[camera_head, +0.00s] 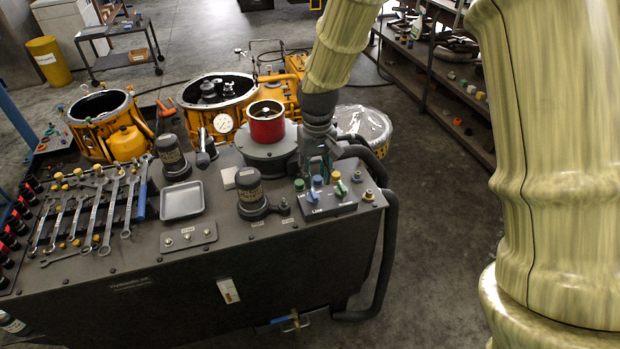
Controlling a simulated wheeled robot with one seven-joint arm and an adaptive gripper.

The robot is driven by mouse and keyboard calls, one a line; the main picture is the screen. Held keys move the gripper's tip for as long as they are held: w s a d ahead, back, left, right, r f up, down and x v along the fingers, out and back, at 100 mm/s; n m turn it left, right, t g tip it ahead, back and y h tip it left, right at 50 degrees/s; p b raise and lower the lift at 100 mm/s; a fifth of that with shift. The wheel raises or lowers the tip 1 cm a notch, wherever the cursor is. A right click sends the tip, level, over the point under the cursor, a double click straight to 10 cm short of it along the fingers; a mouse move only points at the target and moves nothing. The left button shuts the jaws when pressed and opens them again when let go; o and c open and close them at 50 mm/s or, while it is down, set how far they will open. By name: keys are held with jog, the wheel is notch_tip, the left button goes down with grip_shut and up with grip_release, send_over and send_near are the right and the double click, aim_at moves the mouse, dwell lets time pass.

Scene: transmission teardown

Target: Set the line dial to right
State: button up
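A dark control box (328,203) sits at the right end of the grey bench top, with the word "Line" on its front. A blue-topped dial (312,196) stands on the box just above that word. A green-and-white dial (340,187) stands to its right. Small coloured knobs (299,184) sit along the back of the box. I cannot read which way the blue dial points. My gripper (325,168) hangs down just above and behind the box, apart from the blue dial as far as I can see. Its fingers are small and dark, so their opening is unclear.
A dark cylinder unit (250,194) stands left of the box, and a red-topped cylinder (266,121) stands behind. Thick black hoses (389,235) curve at the bench's right end. Wrenches (97,213) and an empty grey tray (181,200) lie to the left.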

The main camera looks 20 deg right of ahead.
aim_at(314, 192)
jog(key=shift+w+f+p, duration=0.25)
jog(key=shift+f+p, duration=0.25)
jog(key=shift+f, duration=0.8)
jog(key=shift+w+f+p, duration=0.25)
jog(key=shift+f+p, duration=0.3)
jog(key=shift+f, duration=0.7)
jog(key=shift+w+f+p, duration=0.25)
jog(key=shift+f+p, duration=0.25)
jog(key=shift+f, duration=0.8)
jog(key=shift+c, duration=0.5)
grip_shut()
